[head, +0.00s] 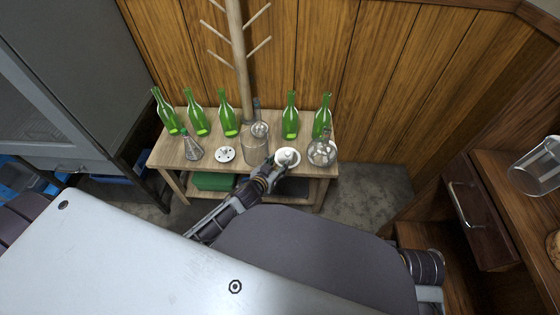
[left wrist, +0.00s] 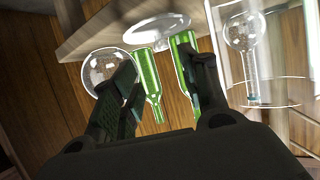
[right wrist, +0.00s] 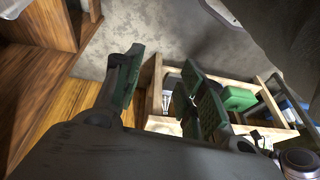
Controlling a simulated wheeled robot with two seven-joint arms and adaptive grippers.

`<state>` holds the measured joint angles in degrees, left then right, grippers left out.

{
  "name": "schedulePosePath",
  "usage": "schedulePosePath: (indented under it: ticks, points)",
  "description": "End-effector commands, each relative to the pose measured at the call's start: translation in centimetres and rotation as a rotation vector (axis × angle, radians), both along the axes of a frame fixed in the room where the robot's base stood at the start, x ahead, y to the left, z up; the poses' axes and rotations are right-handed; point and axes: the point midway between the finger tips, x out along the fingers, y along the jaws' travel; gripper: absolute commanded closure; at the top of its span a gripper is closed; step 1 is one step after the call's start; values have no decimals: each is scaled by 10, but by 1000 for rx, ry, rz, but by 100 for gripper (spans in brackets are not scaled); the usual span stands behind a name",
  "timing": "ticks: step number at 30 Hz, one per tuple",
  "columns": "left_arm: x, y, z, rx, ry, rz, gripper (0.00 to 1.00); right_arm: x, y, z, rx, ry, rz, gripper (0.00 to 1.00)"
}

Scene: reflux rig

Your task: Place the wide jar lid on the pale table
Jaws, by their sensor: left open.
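The wide jar lid (head: 288,156), a pale round disc with a knob, appears to rest at the front edge of the pale table (head: 168,152). In the left wrist view the lid (left wrist: 157,27) looks clear and lies just beyond my fingertips. My left gripper (head: 268,166) is at the lid's near left side. It is open, with its fingers apart in the left wrist view; whether one touches the lid I cannot tell. My right gripper (right wrist: 163,70) is open and empty, away from the table top.
A tall glass jar (head: 255,150) stands left of the lid, a round flask (head: 322,152) right of it. A conical flask (head: 192,148) and a holed white disc (head: 224,154) are further left. Several green bottles (head: 228,118) line the back. A green box (head: 212,181) sits below.

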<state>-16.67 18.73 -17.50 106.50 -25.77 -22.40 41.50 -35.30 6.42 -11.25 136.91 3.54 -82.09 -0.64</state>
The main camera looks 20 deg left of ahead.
Motion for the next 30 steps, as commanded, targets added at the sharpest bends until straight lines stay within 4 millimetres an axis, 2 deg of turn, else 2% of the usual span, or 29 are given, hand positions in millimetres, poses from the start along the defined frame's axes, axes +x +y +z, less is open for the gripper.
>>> schedulePosePath:
  ticks: [6,13,30]
  points:
    - [-17,2,7,1,2,1,55,-4,-1,-10,-7,27,-2,60]
    - [-28,3,12,1,1,1,55,-6,-3,-18,-14,41,-3,60]
    - [-31,4,13,0,0,1,55,-4,-3,-18,-14,36,-4,60]
